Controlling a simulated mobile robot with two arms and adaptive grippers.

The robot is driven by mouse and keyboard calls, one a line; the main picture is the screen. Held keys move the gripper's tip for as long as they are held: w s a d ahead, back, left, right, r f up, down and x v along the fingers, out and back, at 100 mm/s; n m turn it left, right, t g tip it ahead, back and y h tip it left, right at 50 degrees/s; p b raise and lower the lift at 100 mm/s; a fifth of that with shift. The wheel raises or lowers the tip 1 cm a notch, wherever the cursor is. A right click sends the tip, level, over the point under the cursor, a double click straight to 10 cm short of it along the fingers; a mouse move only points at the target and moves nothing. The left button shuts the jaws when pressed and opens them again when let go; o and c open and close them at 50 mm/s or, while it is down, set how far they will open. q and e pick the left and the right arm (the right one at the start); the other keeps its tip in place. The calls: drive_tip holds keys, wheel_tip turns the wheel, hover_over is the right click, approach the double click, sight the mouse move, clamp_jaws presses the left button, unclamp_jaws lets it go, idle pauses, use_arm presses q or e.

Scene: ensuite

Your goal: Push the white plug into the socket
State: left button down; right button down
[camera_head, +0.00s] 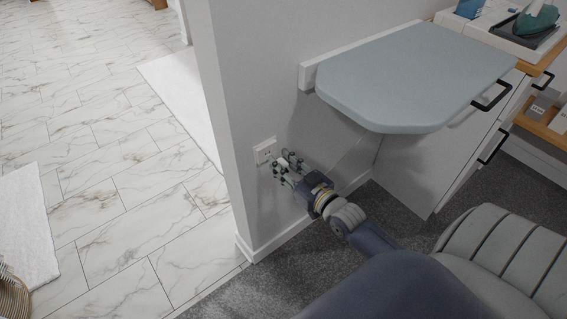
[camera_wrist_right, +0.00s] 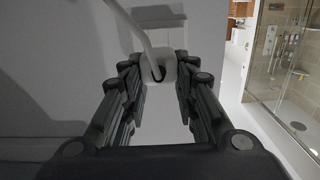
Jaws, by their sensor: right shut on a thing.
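The white wall socket (camera_head: 265,150) is on the side of the grey wall, low down near its corner. My right gripper (camera_head: 288,166) is close to it, just right of and below the plate. It is shut on the white plug (camera_wrist_right: 157,68), which sits between the fingertips in the right wrist view. A white cable rises from the plug to the upper left there. In the head view a small white part of the plug (camera_head: 286,153) shows at the fingertips. I cannot tell whether the plug touches the socket. My left gripper is not in view.
A grey-blue fold-out board (camera_head: 420,75) juts from the wall above my right arm. A white cabinet (camera_head: 440,165) with black handles stands at right. A grey padded seat (camera_head: 510,250) is at lower right. Marble-look tiled floor (camera_head: 130,200) lies open at left.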

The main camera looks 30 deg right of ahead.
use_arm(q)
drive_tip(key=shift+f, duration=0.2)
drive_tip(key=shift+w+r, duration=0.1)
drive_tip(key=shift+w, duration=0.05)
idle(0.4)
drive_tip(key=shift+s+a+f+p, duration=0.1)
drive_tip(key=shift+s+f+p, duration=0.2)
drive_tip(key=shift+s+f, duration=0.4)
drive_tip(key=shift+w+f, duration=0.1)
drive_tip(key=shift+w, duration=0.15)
use_arm(e)
drive_tip(key=shift+w, duration=0.25)
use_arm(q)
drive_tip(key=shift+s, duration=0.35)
use_arm(e)
drive_tip(key=shift+w, duration=0.45)
